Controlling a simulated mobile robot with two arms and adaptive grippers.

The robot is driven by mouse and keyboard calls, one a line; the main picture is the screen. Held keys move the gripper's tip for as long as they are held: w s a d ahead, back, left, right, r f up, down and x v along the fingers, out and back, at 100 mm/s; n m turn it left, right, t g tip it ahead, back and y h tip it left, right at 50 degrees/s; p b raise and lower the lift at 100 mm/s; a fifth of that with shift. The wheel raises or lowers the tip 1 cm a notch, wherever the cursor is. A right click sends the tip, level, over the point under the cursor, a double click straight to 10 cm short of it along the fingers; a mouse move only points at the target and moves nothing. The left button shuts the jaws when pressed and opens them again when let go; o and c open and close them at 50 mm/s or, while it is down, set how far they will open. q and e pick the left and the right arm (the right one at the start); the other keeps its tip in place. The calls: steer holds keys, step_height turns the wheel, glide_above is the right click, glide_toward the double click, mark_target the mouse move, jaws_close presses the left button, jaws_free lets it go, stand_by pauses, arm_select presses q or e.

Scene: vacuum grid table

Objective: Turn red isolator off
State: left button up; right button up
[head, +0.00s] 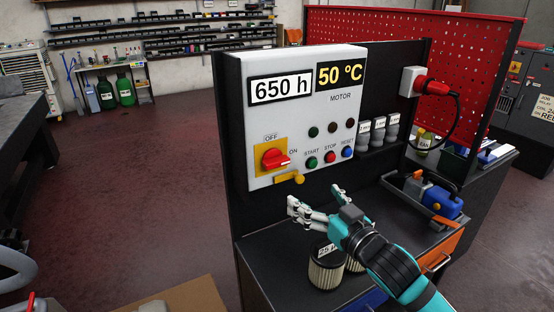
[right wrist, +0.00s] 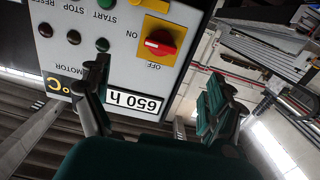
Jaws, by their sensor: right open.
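The red isolator (head: 272,158) is a rotary knob on a yellow plate at the lower left of the white control panel (head: 318,100). Its handle lies roughly sideways, its pale-marked end toward the ON label at right; OFF is printed above. My right gripper (head: 305,210) is open and empty, in front of and below the panel, apart from the knob. In the right wrist view, the panel appears upside down, with the isolator (right wrist: 161,42) beyond the gap between my open fingers (right wrist: 155,82). My left gripper is not in view.
A yellow piece (head: 290,178) sticks out just below the isolator. START, STOP and RESET buttons (head: 330,157) sit to its right. Filter cartridges (head: 326,268) stand on the dark bench below my right arm. A blue tool (head: 440,203) lies at right.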

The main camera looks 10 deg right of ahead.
mark_target(279, 163)
steer(key=p+x, duration=0.1)
steer(key=x, duration=0.4)
steer(key=p+x, duration=0.2)
steer(key=x, duration=0.4)
steer(key=r+p+x, duration=0.1)
steer(key=x, duration=0.5)
steer(key=shift+w+a, duration=0.15)
steer(key=shift+a, duration=0.05)
steer(key=c, duration=1.2)
